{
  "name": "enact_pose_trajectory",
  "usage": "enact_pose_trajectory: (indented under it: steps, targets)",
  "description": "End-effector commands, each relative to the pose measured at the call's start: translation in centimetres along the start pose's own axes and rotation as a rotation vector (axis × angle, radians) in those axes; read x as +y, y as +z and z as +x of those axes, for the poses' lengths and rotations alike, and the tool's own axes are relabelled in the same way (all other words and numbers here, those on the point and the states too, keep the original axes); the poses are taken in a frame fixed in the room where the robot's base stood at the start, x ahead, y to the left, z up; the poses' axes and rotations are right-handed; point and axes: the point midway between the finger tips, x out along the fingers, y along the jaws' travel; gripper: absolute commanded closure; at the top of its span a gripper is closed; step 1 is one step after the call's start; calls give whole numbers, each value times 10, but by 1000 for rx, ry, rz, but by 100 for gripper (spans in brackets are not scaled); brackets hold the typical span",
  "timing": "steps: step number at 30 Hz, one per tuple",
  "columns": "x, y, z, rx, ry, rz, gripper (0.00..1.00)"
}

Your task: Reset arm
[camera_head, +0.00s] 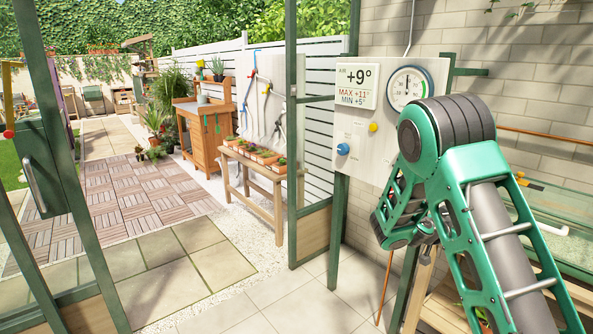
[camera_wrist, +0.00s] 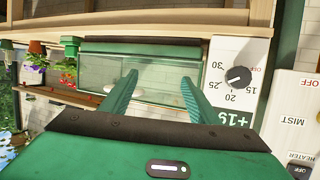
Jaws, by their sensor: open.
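My arm, green and dark grey, fills the right of the head view. My gripper shows in the wrist view (camera_wrist: 160,92), with two green fingers spread apart and nothing between them. In the head view the gripper itself is hidden behind or beyond my arm links. A glass-walled green case (camera_wrist: 150,70) lies beyond the fingertips, and a panel with a dial (camera_wrist: 238,77) is just right of the right finger.
A wall board with a round gauge (camera_head: 408,88) and a temperature display (camera_head: 357,86) is close behind my arm. A wooden bench with potted plants (camera_head: 262,158) and an orange cabinet (camera_head: 200,130) stand outside. An open green-framed door (camera_head: 45,160) is at left. Floor tiles (camera_head: 270,300) ahead are clear.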

Motion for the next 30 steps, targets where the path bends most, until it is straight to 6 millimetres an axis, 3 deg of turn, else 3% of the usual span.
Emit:
enact_pose_trajectory:
  steps: [1,7,14,23,30]
  targets:
    - [20,-8,2,-50,34,-5,44]
    - [91,-18,-5,-268,126,-67,44]
    - [165,-17,-35,-529,148,-152,44]
    - [248,-8,-103,-848,46,-288,44]
    - [304,3,-173,-1053,-128,-417,44]
